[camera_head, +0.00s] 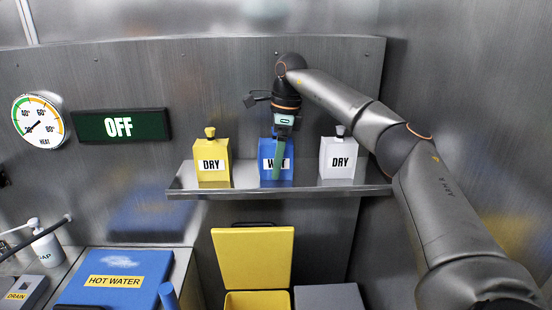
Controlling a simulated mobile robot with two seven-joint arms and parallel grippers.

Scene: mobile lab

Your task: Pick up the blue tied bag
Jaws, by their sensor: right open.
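The blue tied bag (267,170) stands upright on the metal shelf (215,193), between a yellow bag and a white bag. Its label is partly covered and seems to read WET; its top is hidden behind my arm's wrist. My right gripper (277,164) hangs down in front of the blue bag, fingers pointing down. It is open, with a green finger showing across the label. I cannot tell whether it touches the bag. My left gripper is not in view.
The yellow bag (212,162) and white bag (338,158), both labelled DRY, stand close on either side. Below the shelf are an open yellow bin (253,258), a grey box (329,297) and a blue HOT WATER lid (116,278). A wall is behind.

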